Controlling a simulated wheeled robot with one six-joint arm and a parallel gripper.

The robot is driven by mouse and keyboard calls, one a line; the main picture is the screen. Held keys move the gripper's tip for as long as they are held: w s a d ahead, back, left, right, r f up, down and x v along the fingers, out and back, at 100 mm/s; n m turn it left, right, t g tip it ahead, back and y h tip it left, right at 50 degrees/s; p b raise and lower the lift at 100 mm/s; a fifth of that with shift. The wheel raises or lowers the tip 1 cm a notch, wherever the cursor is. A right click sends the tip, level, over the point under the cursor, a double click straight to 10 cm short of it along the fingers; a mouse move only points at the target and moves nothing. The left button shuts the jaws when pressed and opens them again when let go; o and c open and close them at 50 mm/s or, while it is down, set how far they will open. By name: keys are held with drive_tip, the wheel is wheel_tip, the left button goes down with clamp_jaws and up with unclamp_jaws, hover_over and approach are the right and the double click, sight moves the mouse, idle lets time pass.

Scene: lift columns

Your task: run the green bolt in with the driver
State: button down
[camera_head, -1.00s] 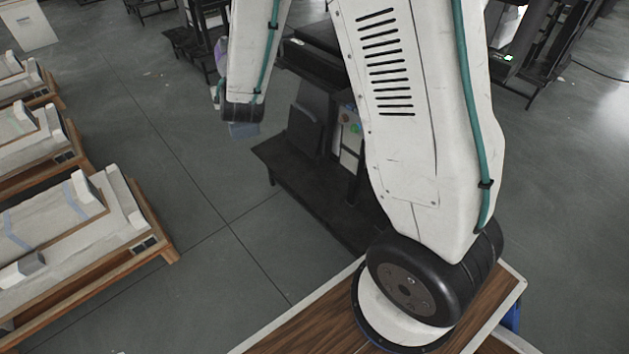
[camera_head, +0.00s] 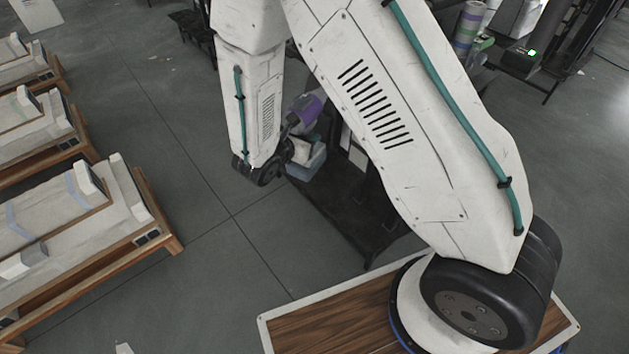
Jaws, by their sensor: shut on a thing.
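I cannot make out the green bolt in this view; my arm covers much of the middle.
A dark low bench (camera_head: 352,205) stands behind and below my wrist. Dark equipment with a lit green spot (camera_head: 532,52) and a banded cylinder (camera_head: 467,27) are at upper right. Wooden pallets with pale units (camera_head: 75,215) line the left. Grey floor (camera_head: 190,130) between is clear.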

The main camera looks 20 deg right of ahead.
drive_tip(key=s+a+f+m+g+h, duration=0.2)
drive_tip(key=s+f+m+g, duration=0.3)
drive_tip(key=s, duration=0.6)
drive_tip(key=w+d+n, duration=0.1)
drive_tip(key=w+d, duration=0.1)
drive_tip(key=d, duration=0.4)
drive_tip(key=shift+d+f+t, duration=0.2)
drive_tip(key=shift+f+t, duration=0.1)
drive_tip(key=shift+t, duration=0.1)
drive_tip(key=shift+w+d, duration=0.3)
drive_tip(key=shift+d, duration=0.45)
idle(5.2)
